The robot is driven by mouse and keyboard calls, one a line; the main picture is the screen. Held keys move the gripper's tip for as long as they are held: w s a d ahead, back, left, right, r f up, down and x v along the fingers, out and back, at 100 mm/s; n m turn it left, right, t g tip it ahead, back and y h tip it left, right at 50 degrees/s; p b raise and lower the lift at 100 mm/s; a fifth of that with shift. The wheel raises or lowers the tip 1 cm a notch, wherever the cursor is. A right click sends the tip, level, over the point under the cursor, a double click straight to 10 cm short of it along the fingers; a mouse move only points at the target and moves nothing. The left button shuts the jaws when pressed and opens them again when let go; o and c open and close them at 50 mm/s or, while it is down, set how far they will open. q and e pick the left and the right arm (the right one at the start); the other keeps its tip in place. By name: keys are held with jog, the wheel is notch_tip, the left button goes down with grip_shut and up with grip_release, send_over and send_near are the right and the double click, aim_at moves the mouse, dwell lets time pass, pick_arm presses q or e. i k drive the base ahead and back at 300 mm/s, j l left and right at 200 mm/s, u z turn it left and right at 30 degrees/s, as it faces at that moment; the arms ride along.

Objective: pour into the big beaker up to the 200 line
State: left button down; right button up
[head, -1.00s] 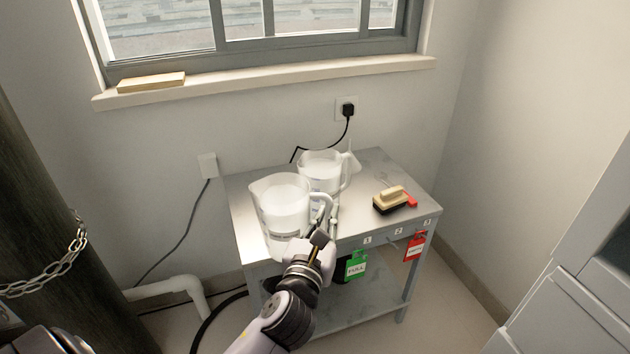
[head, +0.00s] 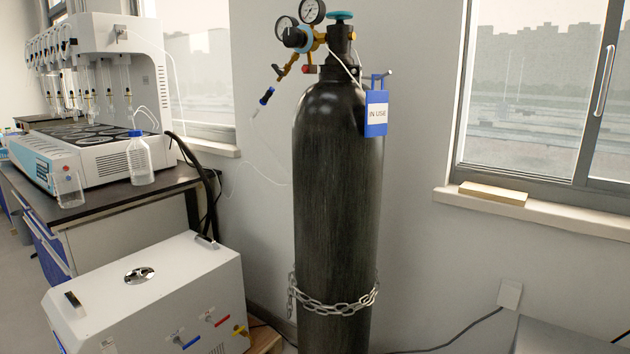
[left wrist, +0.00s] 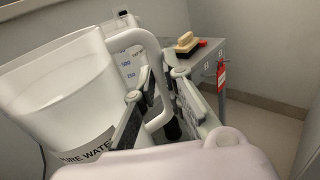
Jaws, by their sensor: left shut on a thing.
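In the left wrist view a large white jug (left wrist: 60,90) labelled "...URE WATER" fills the left side, seemingly upright. My left gripper (left wrist: 160,100) is shut on its handle (left wrist: 154,75), one finger on each side. A second vessel (left wrist: 128,62) with blue marks, 500 and 250 among them, stands behind, partly hidden by the jug and handle. I cannot tell from these views which vessel is the big beaker. The head view shows neither jug nor gripper. My right gripper is in neither view.
A brush (left wrist: 187,42) and a red tag (left wrist: 221,75) are at the metal cart (left wrist: 208,62). The head view shows a chained dark gas cylinder (head: 338,190), a white box unit (head: 150,290), and a bench distiller (head: 95,150) with a clear bottle (head: 140,160) beside it.

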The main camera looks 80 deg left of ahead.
aim_at(67, 183)
jog(key=u, duration=3.5)
